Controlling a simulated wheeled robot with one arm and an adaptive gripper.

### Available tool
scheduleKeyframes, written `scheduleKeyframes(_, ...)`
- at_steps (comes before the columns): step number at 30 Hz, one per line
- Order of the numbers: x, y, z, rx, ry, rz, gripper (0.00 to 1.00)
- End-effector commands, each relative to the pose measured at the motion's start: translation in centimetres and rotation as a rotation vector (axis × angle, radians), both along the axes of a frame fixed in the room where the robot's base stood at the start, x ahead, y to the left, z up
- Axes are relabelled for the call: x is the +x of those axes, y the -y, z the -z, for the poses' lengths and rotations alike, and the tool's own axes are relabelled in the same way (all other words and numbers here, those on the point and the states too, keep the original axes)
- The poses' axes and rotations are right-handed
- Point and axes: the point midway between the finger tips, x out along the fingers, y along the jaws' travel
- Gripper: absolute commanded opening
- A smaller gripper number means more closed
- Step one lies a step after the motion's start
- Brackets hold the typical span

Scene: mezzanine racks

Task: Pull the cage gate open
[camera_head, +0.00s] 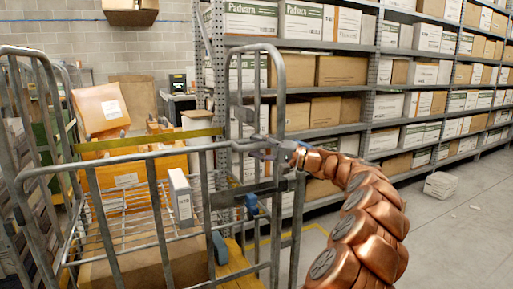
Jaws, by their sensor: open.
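The cage gate (122,163) is a grey barred panel across the near side of a wire roll cage, its top rail running left to right at mid height. It stands across the front of the cage. My gripper (256,148), on my copper arm, is at the right end of that top rail, beside the tall looped right post (281,85). Its fingers are open around or just by the rail; whether they touch it cannot be told. A blue latch-like part (251,204) sits below the gripper near the post.
The cage holds orange boxes (101,107), a brown carton (150,270) and a white-sided box (181,197). Shelving racks of cartons (330,70) stand behind and to the right. A white box (440,185) lies on the open grey floor (455,235) at right.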

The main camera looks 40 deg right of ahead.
Motion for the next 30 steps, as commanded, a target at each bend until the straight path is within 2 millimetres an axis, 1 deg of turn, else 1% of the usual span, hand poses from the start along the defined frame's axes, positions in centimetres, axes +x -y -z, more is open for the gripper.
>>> scheduleKeyframes(9, 0.26, -0.19, -0.05, 0.0, 0.0, 0.0, 0.48)
scheduleKeyframes(11, 0.26, -0.19, -0.06, 0.0, 0.0, 0.001, 0.43)
scheduleKeyframes(23, 0.25, -0.19, -0.04, 0.001, -0.001, 0.0, 0.02)
scheduleKeyframes(24, 0.25, -0.19, -0.04, 0.001, -0.001, 0.0, 0.0)
scheduleKeyframes(30, 0.24, -0.19, -0.03, 0.0, 0.0, 0.0, 0.0)
